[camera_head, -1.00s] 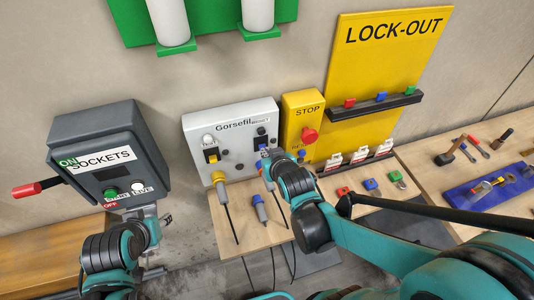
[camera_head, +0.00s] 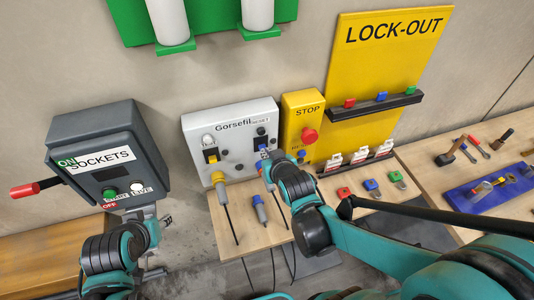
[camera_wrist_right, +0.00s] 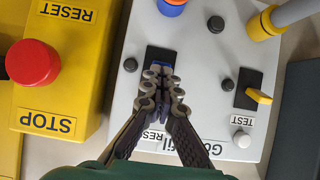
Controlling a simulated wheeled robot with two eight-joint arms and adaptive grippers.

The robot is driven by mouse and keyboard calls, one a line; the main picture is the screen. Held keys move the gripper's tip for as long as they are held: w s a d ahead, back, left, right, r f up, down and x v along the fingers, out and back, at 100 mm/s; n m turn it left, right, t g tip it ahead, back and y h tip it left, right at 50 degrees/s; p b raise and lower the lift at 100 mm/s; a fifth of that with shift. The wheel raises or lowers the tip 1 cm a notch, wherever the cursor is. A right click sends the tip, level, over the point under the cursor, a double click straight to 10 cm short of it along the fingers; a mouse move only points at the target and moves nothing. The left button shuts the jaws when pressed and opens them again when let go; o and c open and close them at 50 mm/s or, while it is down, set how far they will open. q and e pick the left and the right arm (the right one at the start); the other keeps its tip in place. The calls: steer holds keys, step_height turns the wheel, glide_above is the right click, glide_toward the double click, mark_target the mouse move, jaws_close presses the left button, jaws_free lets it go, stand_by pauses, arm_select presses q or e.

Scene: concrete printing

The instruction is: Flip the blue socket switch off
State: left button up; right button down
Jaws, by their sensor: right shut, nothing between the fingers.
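The white Gorsefil panel (camera_head: 236,165) is mounted on the wall and carries a blue and a yellow switch. The blue switch (camera_head: 262,146) is at its right, on a dark plate, and is partly covered by my right gripper (camera_head: 264,157). In the right wrist view, the panel is upside down, and my right gripper (camera_wrist_right: 162,82) is shut and empty with its tips over the dark plate. A bit of the blue switch (camera_wrist_right: 163,65) shows at the tips; its position and any contact are unclear. My left gripper (camera_head: 160,220) is by the sockets box, its fingers unclear.
The yellow STOP box (camera_head: 302,125) with its red button (camera_wrist_right: 33,62) stands close beside the panel. The yellow switch (camera_wrist_right: 258,96) is on the panel's other side. A yellow plug (camera_head: 218,178) is in the panel. A blue plug (camera_head: 260,205) is on the table below.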

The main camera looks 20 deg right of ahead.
steer(key=shift+r, duration=0.1)
steer(key=shift+r+p, duration=0.65)
steer(key=shift+r, duration=0.05)
steer(key=shift+r, duration=0.1)
